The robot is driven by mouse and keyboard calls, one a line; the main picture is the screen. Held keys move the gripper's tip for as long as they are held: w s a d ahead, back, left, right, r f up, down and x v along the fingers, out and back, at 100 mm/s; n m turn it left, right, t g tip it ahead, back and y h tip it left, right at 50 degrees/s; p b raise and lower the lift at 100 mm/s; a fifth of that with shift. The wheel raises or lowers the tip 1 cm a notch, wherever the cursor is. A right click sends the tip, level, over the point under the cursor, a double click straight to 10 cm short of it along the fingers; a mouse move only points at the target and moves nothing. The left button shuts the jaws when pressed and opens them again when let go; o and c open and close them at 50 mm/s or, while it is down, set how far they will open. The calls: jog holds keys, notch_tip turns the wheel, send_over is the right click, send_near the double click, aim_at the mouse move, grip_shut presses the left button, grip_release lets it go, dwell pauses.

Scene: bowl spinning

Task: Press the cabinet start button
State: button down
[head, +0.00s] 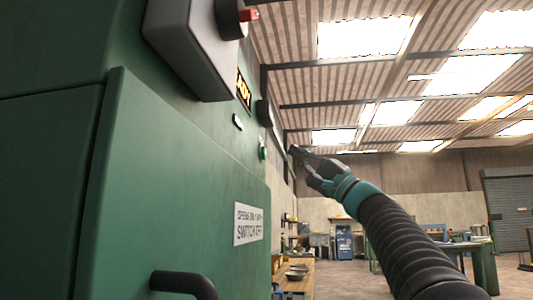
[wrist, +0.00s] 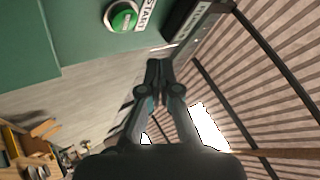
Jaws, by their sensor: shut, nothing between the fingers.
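The green cabinet (head: 175,190) fills the left of the head view. Its round green start button (wrist: 124,17) shows at the top of the wrist view, beside a white label reading START (wrist: 146,14). In the head view the green button (head: 263,149) is small and seen nearly edge-on, on the cabinet's far part. My gripper (head: 293,150) is shut and empty, just right of the cabinet face. In the wrist view the closed fingertips (wrist: 159,64) point up, below and right of the button. They look apart from it.
A grey box with a red switch (head: 250,15) juts from the cabinet at the top. A black handle (head: 185,283) sticks out below. A workbench with bowls (head: 297,276) stands beyond the cabinet.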

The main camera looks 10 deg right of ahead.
jog(key=shift+w+a, duration=0.2)
jog(key=shift+a, duration=0.45)
jog(key=shift+w+a, duration=0.25)
jog(key=shift+a, duration=0.35)
jog(key=shift+w+a, duration=0.2)
jog(key=shift+a, duration=0.45)
jog(key=shift+a, duration=0.1)
jog(key=shift+w+a, duration=0.15)
jog(key=shift+a, duration=0.1)
jog(key=shift+w+a, duration=0.1)
jog(key=shift+a, duration=0.35)
dwell(0.9)
jog(key=shift+d, duration=0.1)
jog(key=shift+s+d+b, duration=0.25)
jog(key=shift+d+b, duration=0.15)
jog(key=shift+d, duration=0.3)
jog(key=d, duration=0.1)
jog(key=s+d, duration=0.1)
jog(key=d, duration=0.2)
jog(key=shift+s+d, duration=0.3)
jog(key=shift+d, duration=0.1)
